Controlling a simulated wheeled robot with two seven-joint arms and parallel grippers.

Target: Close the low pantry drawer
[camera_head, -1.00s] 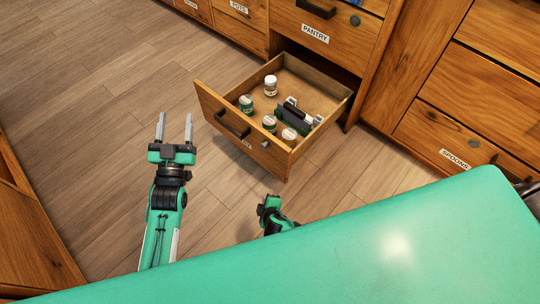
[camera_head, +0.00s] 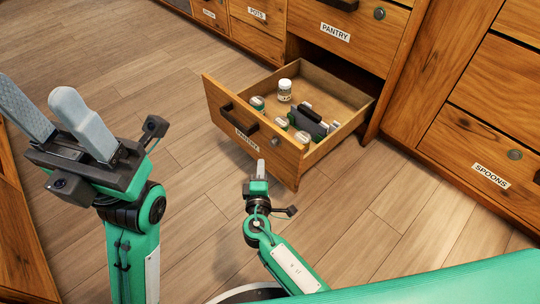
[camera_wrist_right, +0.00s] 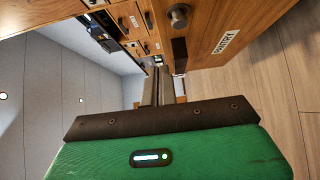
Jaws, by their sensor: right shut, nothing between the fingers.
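The low pantry drawer (camera_head: 222,100) stands pulled out of the wooden cabinet in the head view. Its front has a dark handle (camera_head: 240,117), a PANTRY label (camera_head: 247,139) and a round knob (camera_head: 275,142). My right gripper (camera_head: 261,165) is shut and empty, just in front of the drawer's lower front edge; I cannot tell whether it touches. In the right wrist view its shut fingers (camera_wrist_right: 150,88) point toward a wooden front labelled PANTRY (camera_wrist_right: 228,42). My left gripper (camera_head: 35,92) is open and empty, at the far left, well away from the drawer.
Several jars, one with a white lid (camera_head: 285,88), and a dark holder (camera_head: 308,120) lie inside the drawer. Another PANTRY drawer (camera_head: 360,42) above is shut. A SPOONS drawer (camera_head: 480,140) is at the right. The wooden floor (camera_head: 170,100) left of the drawer is clear.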

